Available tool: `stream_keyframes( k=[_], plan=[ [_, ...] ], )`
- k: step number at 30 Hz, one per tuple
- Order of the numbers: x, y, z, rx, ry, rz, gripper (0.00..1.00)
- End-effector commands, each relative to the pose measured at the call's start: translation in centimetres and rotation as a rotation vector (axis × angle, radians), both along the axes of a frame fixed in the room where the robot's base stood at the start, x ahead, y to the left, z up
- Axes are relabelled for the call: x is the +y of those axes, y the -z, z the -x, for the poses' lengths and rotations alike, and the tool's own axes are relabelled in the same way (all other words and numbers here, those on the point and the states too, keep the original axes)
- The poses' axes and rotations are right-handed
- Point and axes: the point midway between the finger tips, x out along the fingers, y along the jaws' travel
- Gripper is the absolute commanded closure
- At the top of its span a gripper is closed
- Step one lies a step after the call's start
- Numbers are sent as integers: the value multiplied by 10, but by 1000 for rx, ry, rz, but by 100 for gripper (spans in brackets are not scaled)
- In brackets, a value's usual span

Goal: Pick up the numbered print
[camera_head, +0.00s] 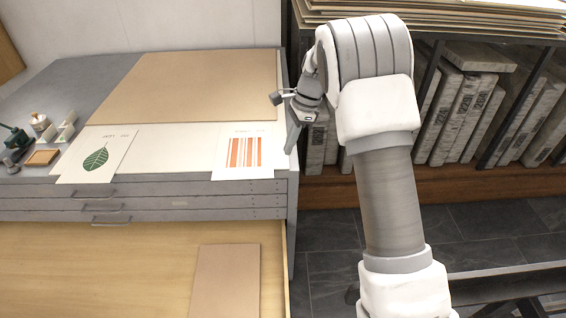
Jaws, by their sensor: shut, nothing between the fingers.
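Two prints lie on the grey flat-file cabinet top, near its front edge. One is a white sheet with a green leaf (97,158) on the left. The other is a white sheet with orange stripes (245,153) on the right. Both carry small dark writing along the top, too small to read, so I cannot tell which is numbered. My gripper (291,138) is shut and empty, pointing down by the cabinet's right edge, just right of the striped print. It seems to be above the print's level.
A large tan board (190,85) covers the cabinet top's back. An open drawer (100,270) below holds a brown board (226,280). Small tools and a wooden block (42,157) sit at left. A rack of numbered stone slabs (470,115) stands at right.

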Motion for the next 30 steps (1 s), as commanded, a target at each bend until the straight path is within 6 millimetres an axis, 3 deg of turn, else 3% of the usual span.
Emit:
stream_keyframes(
  k=[15,21,30],
  plan=[
    [23,81,7,1,-2,1,100],
    [26,91,7,1,-1,0,100],
    [27,91,7,0,-1,0,100]
  ],
)
